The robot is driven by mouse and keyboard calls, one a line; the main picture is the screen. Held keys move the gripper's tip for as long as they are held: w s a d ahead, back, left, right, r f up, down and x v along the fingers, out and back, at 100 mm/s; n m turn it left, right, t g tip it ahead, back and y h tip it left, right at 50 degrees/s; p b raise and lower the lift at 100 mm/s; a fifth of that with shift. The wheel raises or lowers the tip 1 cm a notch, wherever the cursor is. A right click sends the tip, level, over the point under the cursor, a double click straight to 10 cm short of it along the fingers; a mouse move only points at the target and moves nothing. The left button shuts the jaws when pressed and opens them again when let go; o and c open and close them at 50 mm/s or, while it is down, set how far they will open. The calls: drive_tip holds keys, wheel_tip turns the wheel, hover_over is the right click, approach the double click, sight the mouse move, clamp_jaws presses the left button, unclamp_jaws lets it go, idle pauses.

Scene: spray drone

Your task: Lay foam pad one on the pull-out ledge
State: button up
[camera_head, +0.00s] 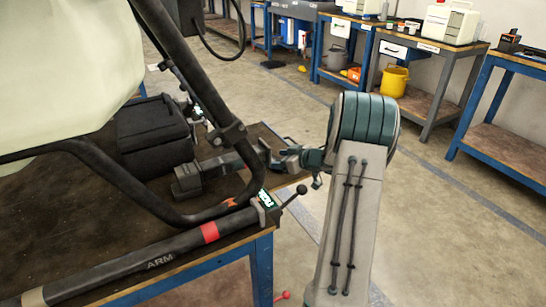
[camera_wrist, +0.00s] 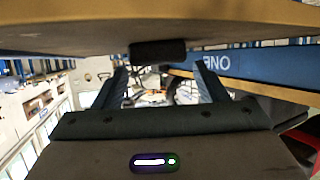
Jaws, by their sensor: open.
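In the wrist view the two dark fingers of my gripper (camera_wrist: 158,75) stand apart, with nothing clearly held between them. A small dark block (camera_wrist: 158,50) shows just past the fingertips, at the edge of a brown panel (camera_wrist: 70,35). I cannot tell if the block is foam pad one or if it touches the fingers. A blue rail (camera_wrist: 270,58) on the right carries the word ONE, upside down in the picture. In the head view my arm reaches to the right edge of the bench. I cannot clearly pick out a foam pad or the pull-out ledge there.
A drone with a pale tank (camera_head: 60,70) and black tube frame stands on the dark-topped bench (camera_head: 60,240). A black case (camera_head: 152,135) and a grey block (camera_head: 188,181) lie under its frame. Side benches and a yellow bucket (camera_head: 394,80) line the back; open floor lies between.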

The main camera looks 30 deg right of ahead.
drive_tip(key=p+v, duration=0.2)
drive_tip(key=v, duration=0.6)
drive_tip(key=shift+s+d, duration=0.15)
drive_tip(key=shift+s, duration=0.15)
